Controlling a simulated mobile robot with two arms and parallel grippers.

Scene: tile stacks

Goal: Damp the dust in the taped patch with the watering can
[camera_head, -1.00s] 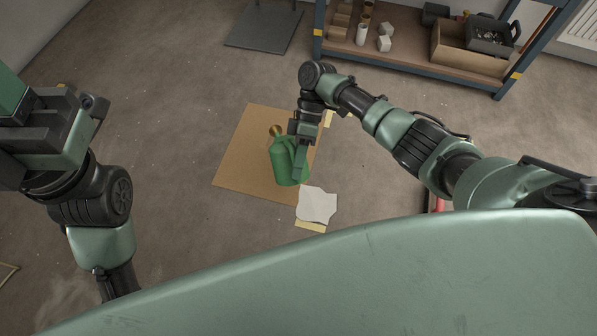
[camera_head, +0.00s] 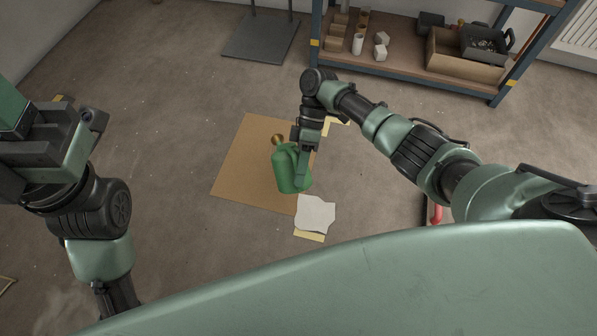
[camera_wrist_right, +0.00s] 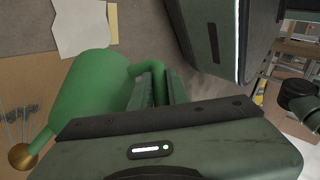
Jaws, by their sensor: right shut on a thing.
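My right gripper (camera_head: 303,172) is shut on the green watering can (camera_head: 287,168). The can hangs over the right part of a brown cardboard sheet; its height is hard to tell. In the right wrist view the can (camera_wrist_right: 85,92) shows at left, its brass spout end (camera_wrist_right: 22,157) pointing to the lower left.
The cardboard sheet (camera_head: 230,180) lies on the floor. A torn white paper (camera_head: 317,213) lies at its lower right corner. A shelf (camera_head: 400,72) with boxes stands at the back right, a dark grey plate (camera_head: 262,38) at the back. Floor left of the cardboard is clear.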

